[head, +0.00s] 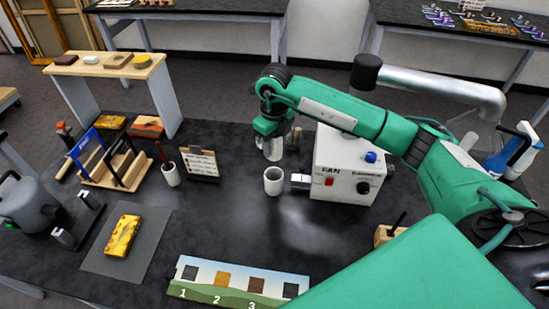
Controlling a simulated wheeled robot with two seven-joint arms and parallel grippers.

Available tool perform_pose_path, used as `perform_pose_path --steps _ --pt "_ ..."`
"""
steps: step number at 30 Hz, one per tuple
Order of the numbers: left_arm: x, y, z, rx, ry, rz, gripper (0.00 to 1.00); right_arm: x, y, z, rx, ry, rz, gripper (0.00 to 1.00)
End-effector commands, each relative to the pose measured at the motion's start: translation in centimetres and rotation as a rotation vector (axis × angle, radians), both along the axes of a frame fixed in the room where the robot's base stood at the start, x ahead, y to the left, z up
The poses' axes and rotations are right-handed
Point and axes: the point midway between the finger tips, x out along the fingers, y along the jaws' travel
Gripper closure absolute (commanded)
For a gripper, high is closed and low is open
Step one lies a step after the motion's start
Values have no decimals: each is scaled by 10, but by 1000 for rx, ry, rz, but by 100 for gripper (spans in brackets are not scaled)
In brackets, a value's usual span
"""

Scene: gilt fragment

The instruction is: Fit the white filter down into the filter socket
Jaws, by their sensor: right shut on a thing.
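My right gripper (268,138) points down, left of the white fan box (345,165) and behind a white open-topped cup (273,181). It is shut on a small pale piece (272,151), probably the white filter, mostly hidden between the fingers. The cup has a dark opening on top and stands upright on the black table, close to a short metal fitting (300,182) on the box's left side. I cannot tell for sure whether the cup is the filter socket. The gripped piece appears apart from the cup. My left gripper is not in view.
A silver duct (440,85) with a black end rises behind the box. A pen cup (171,174), card stand (202,163) and wooden rack (115,165) stand left. A gilt piece (122,236) lies on a grey mat (100,262); a numbered strip (235,282) lies in front.

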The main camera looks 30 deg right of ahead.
Motion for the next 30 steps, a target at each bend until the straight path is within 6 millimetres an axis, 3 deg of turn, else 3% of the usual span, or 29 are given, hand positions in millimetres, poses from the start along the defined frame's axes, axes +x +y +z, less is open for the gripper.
perform_pose_path --steps 3,11,18,30 --pt "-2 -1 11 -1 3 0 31 -1 0 -21 1 3 0 80" --pt "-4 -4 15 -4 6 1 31 0 0 -44 0 1 -1 80" --pt "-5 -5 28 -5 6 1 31 0 0 -77 1 3 -1 80" --pt "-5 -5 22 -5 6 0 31 1 0 -86 0 -1 1 80"
